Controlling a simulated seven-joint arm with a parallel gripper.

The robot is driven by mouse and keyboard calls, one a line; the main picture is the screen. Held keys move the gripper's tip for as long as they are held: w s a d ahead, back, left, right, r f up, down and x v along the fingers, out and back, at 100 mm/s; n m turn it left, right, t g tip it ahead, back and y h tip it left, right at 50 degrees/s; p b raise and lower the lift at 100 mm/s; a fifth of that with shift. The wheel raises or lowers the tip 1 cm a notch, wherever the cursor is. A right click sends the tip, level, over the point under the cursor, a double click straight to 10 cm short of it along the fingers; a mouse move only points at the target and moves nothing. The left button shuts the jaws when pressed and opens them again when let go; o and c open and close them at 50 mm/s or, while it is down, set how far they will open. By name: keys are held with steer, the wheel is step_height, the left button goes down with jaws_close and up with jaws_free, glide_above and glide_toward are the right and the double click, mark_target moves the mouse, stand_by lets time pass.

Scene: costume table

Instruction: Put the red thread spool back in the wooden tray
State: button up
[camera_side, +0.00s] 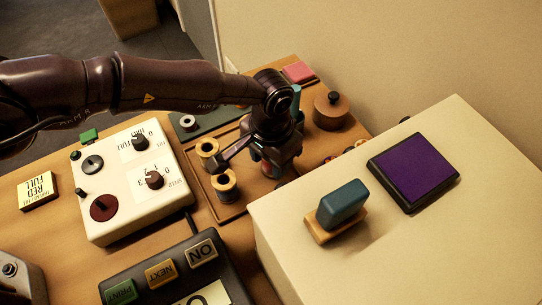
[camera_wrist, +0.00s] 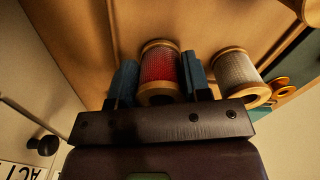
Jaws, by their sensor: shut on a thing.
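The red thread spool (camera_wrist: 160,66), with pale wooden ends, is between the two blue fingers of my gripper (camera_wrist: 160,82) in the wrist view. My gripper is shut on it. In the side view my gripper (camera_side: 270,166) is low over the right part of the wooden tray (camera_side: 246,178), and it hides most of the red spool. I cannot tell whether the spool touches the tray floor. A grey spool (camera_wrist: 237,68) stands just right of the held one in the wrist view.
A white control box (camera_side: 135,185) with knobs is left of the tray. A dark button panel (camera_side: 178,272) is in front. A pale raised block (camera_side: 400,240) bearing a purple pad (camera_side: 413,170) and a blue-topped stamp (camera_side: 341,205) is at right. A round wooden pot (camera_side: 331,110) stands behind.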

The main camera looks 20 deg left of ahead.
steer(key=shift+f, duration=0.2)
steer(key=shift+f, duration=0.15)
steer(key=o, duration=0.9)
step_height(320, 180, up, 12)
steer(key=shift+r, duration=0.2)
